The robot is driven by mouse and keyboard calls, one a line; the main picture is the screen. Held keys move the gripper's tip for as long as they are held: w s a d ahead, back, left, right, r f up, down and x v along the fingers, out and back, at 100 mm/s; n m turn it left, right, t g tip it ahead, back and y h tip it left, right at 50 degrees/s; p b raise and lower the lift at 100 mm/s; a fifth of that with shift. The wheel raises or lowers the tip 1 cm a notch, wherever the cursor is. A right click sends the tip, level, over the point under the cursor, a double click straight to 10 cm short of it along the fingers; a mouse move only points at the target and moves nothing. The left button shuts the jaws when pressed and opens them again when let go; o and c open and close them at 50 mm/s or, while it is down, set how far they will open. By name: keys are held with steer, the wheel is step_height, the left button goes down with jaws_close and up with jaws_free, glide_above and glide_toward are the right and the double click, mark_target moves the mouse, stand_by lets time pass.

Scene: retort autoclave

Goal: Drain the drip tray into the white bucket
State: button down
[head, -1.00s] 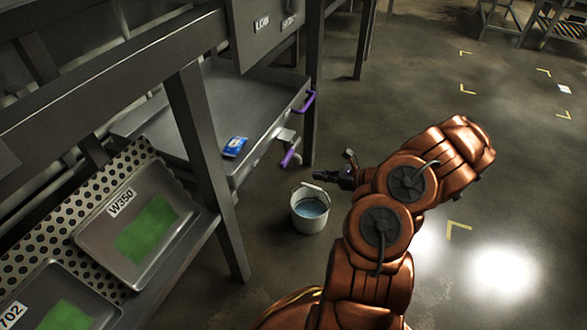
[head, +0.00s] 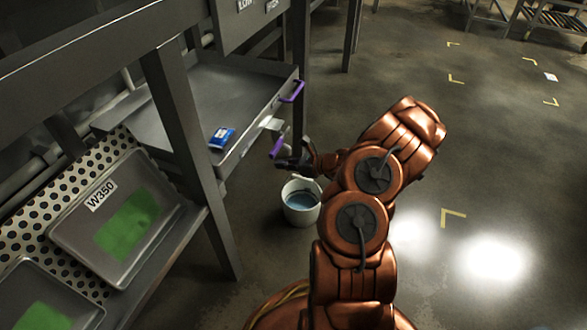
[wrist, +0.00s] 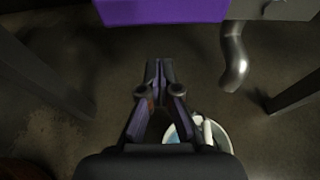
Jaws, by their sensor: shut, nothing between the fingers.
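The drip tray (head: 235,92) is a wide, shallow grey metal tray held in the frame at the left. A purple handle (head: 292,92) is on its outer edge. A curved drain spout (wrist: 234,60) points down in the wrist view. The white bucket (head: 302,215), with bluish liquid inside, stands on the floor below. My gripper (head: 284,163) is shut and empty, just below the lower lever and above the bucket; its fingers show in the wrist view (wrist: 159,72).
A blue packet (head: 222,138) lies in the tray. Grey frame posts (head: 180,110) stand close at the left. Metal trays with green contents, one labelled W350 (head: 103,195), sit on a perforated shelf. The floor to the right is open, with yellow corner marks (head: 453,216).

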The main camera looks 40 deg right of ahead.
mark_target(281, 142)
steer(key=shift+d+r+b, duration=0.1)
steer(key=shift+r+b, duration=0.5)
steer(key=shift+r, duration=1.45)
steer(key=shift+r+p, duration=0.1)
steer(key=shift+p, duration=0.25)
steer(key=shift+s+r+p, duration=0.1)
steer(key=shift+p, duration=0.55)
